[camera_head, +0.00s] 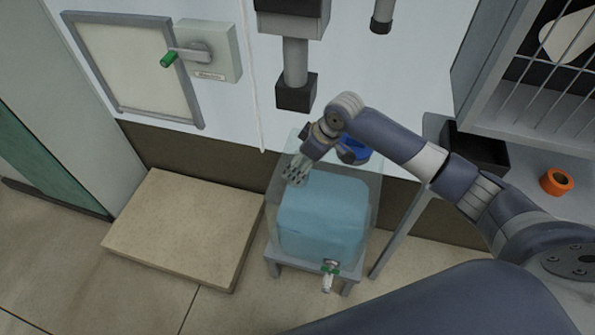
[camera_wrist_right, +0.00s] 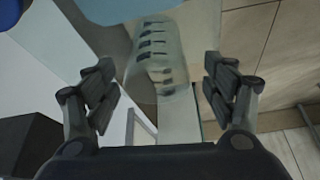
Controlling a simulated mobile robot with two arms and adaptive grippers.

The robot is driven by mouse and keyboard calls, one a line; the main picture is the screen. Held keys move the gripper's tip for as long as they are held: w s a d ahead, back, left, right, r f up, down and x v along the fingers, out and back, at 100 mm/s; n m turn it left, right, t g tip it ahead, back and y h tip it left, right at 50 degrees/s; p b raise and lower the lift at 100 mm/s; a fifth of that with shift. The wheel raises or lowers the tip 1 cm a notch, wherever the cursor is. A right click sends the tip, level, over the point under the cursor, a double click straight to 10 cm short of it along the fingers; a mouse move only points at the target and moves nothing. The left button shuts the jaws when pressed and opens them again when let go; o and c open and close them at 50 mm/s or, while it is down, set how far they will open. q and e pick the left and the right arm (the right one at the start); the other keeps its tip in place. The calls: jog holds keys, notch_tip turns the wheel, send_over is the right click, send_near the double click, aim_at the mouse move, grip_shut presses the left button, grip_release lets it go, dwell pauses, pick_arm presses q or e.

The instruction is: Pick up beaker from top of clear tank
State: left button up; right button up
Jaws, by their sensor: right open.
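The clear tank (camera_head: 323,222), holding pale blue liquid, stands on a small grey stand against the wall, with a blue cap (camera_head: 355,149) on top. My right gripper (camera_head: 294,175) is over the tank's left top side. In the right wrist view, the beaker (camera_wrist_right: 158,58) is a clear cylinder with dark graduation marks. It lies in the gap between the open fingers of my right gripper (camera_wrist_right: 160,85), with visible space on both sides. In the head view I cannot make out the beaker at the gripper. My left gripper is not in view.
A valve with a green handle (camera_head: 329,268) sticks out at the tank's lower front. A beige platform (camera_head: 185,228) lies on the floor to the left. A grey pipe (camera_head: 295,62) with a dark end hangs behind the tank. An orange ring (camera_head: 556,181) sits on the right counter.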

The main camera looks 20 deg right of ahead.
jog(key=shift+x, duration=2.85)
jog(key=shift+w, duration=0.2)
jog(key=c, duration=1.1)
